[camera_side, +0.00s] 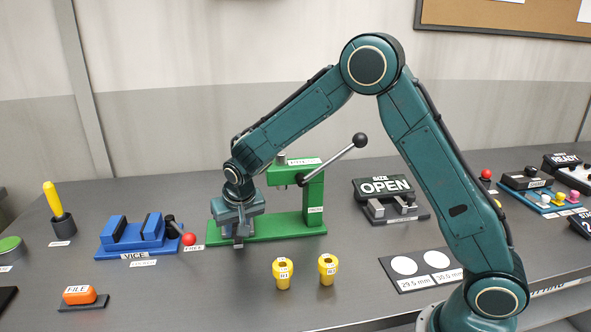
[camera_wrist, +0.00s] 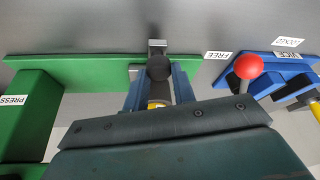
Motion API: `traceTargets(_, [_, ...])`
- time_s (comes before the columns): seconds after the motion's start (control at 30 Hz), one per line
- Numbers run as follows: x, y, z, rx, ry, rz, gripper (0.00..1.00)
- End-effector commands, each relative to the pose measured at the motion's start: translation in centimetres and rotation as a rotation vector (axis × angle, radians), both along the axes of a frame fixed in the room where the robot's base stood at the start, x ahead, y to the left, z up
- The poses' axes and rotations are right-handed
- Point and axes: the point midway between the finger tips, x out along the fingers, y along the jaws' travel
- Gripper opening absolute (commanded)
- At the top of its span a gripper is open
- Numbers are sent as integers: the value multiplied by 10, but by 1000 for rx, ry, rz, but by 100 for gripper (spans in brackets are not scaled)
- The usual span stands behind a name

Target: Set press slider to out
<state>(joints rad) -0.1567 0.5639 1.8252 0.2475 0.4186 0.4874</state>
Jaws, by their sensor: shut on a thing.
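The green press stands mid-table, with its column (camera_side: 313,203) at the right and its long base (camera_side: 285,227) running left under my gripper. A lever with a black ball (camera_side: 360,140) rises from its top to the right. My gripper (camera_side: 238,236) is low over the left part of the base, and its fingers (camera_wrist: 158,88) are shut on the black knob (camera_wrist: 158,67) of the press slider. A grey piece of the slider (camera_wrist: 157,44) shows past the knob at the base edge. A small yellow patch shows between the fingers; I cannot tell what it is.
A blue vice (camera_side: 135,234) with a red ball (camera_side: 189,239) is close to the left. Two yellow bushings (camera_side: 283,273) (camera_side: 327,268) stand in front. The OPEN gate (camera_side: 385,195) is at the right.

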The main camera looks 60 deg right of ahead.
Motion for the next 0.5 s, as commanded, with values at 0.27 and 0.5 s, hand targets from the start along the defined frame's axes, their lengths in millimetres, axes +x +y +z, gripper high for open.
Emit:
traceTargets(0.27, [16, 14, 1, -2, -7, -5, 0])
traceTargets(0.5, [17, 15, 1, 1, -10, 0, 0])
